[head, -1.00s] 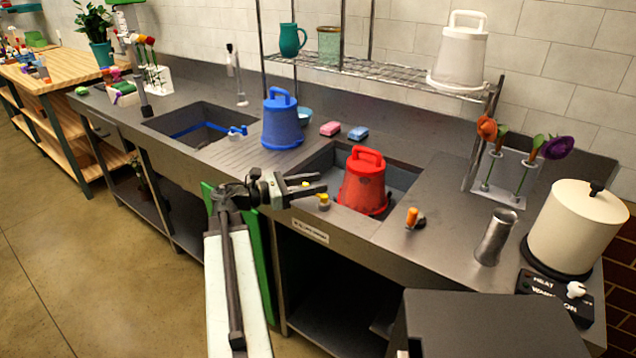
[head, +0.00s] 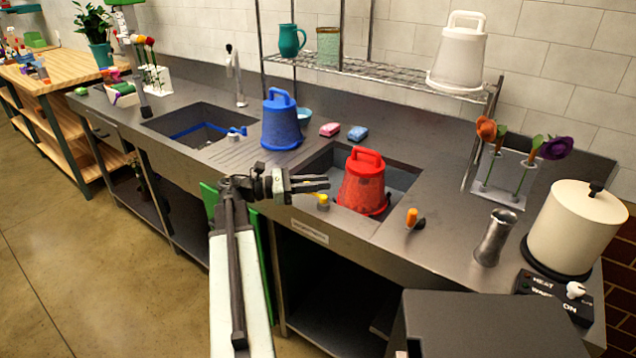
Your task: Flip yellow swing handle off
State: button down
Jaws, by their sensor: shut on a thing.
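The yellow swing handle (head: 322,201) is at the front rim of the right sink, left of the red bucket. Only a small yellow part of it shows below my fingers; the rest is hidden by them. My gripper (head: 328,183) is right above and against it, pointing right, with its two fingers close together and shut on the handle. The exact contact is too small to see.
The red bucket (head: 363,184) stands in the right sink (head: 400,175), just right of my fingertips. A blue bucket (head: 281,122) stands on the drainboard behind. An orange-handled tool (head: 411,217) lies on the counter to the right.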

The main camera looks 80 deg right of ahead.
jog(key=c, duration=1.3)
grip_release()
jog(key=v, duration=0.7)
jog(key=shift+w+a, duration=0.1)
jog(key=shift+w, duration=0.3)
